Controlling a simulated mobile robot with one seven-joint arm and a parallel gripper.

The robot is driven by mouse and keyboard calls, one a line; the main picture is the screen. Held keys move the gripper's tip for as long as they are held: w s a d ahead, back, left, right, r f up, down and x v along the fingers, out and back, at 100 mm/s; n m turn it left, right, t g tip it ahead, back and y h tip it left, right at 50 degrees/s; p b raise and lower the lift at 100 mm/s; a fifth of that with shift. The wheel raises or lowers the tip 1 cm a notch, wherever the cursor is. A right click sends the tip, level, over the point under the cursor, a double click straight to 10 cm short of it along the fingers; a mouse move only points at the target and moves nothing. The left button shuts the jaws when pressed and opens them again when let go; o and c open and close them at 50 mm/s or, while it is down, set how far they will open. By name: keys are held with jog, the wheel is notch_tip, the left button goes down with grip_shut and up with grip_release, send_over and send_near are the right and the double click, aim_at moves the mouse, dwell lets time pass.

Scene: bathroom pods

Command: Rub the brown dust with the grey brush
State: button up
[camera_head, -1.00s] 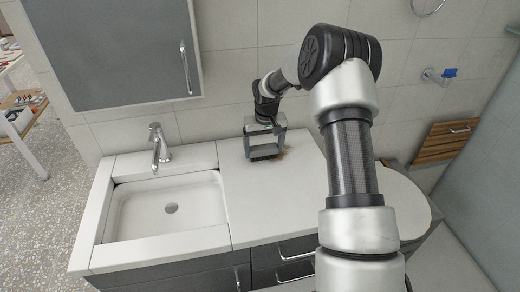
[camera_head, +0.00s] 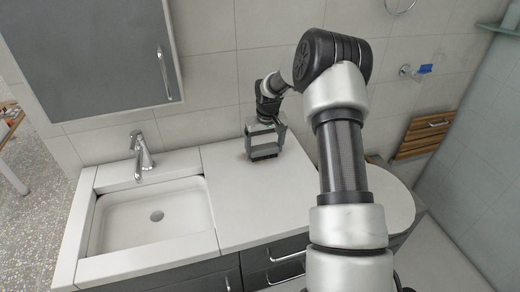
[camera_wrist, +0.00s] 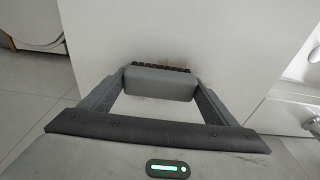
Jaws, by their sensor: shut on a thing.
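The grey brush (camera_wrist: 160,82) is a small grey block with dark bristles along its far edge. My gripper (camera_head: 264,146) is shut on it, with one finger at each end of the block, as the wrist view (camera_wrist: 158,88) shows. The brush is low over the white counter, right of the sink; I cannot tell whether the bristles touch the surface. The brown dust (camera_wrist: 196,66) is a faint smear just beyond and around the bristles in the wrist view.
The white counter (camera_head: 258,203) is otherwise clear. The sink (camera_head: 152,210) with its faucet (camera_head: 142,156) lies to the left. A grey wall cabinet (camera_head: 90,55) hangs above the sink. The tiled wall stands close behind my gripper. A toilet lid (camera_head: 398,208) is at the right.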

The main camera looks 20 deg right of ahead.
aim_at(271, 143)
jog(key=shift+d, duration=3.35)
jog(key=shift+w, duration=0.8)
jog(key=shift+a+b, duration=0.35)
jog(key=shift+a, duration=1.4)
jog(key=shift+a+f+b, duration=0.15)
jog(key=shift+a+b, duration=0.25)
jog(key=shift+a, duration=1.5)
jog(key=shift+a+r+b, duration=0.15)
jog(key=shift+a+b, duration=0.05)
jog(key=shift+a, duration=1.4)
jog(key=shift+a+r+b, duration=0.1)
jog(key=shift+a+b, duration=0.05)
jog(key=shift+a, duration=1.4)
jog(key=shift+a+f, duration=0.15)
jog(key=shift+a, duration=1.45)
jog(key=shift+w, duration=0.75)
jog(key=shift+d, duration=8.45)
jog(key=shift+w, duration=0.8)
jog(key=shift+a, duration=1.9)
